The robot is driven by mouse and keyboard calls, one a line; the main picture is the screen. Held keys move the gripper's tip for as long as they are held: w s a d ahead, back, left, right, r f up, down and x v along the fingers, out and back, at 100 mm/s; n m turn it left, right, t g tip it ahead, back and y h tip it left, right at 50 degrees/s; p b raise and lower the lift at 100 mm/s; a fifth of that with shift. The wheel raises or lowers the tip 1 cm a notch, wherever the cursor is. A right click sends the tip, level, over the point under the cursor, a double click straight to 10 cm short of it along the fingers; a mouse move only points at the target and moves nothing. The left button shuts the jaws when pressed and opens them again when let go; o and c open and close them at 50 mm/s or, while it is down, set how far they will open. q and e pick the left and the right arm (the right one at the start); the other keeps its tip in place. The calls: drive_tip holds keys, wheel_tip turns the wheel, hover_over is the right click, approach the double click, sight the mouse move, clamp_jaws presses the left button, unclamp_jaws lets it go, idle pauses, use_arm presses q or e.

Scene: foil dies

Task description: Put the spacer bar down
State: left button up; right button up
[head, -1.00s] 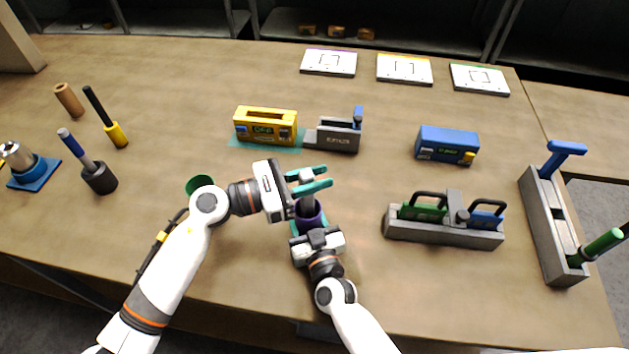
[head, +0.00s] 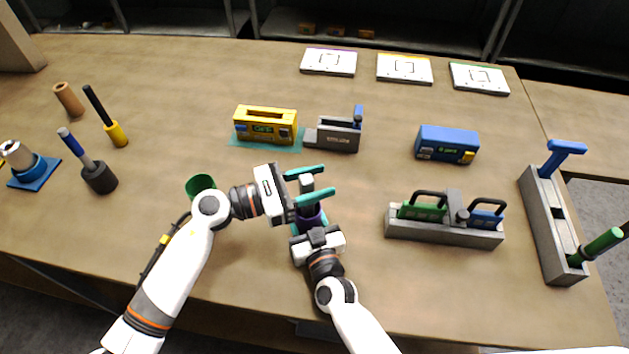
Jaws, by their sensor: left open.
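My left gripper (head: 310,184) is open, its two teal fingers apart on either side of a small pale grey block or post (head: 306,183). The post stands above a dark purple cup-like holder (head: 308,217); I cannot tell for sure that it is the spacer bar. My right gripper (head: 309,222) is just in front, its teal fingers at both sides of the purple holder and apparently closed on it. The holder's lower part is hidden by the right gripper.
Behind are a yellow device (head: 265,125) on a teal mat, a grey block with a blue handle (head: 338,135) and a blue box (head: 447,144). A grey tray (head: 445,233) with green and blue handled pieces is to the right. A green cup (head: 199,184) stands beside my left arm.

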use_arm(q)
drive_tip(key=v, duration=1.2)
use_arm(e)
drive_tip(key=o, duration=1.1)
drive_tip(key=shift+s, duration=0.1)
drive_tip(key=v, duration=1.1)
drive_tip(key=shift+s+d, duration=0.15)
drive_tip(key=shift+s, duration=0.25)
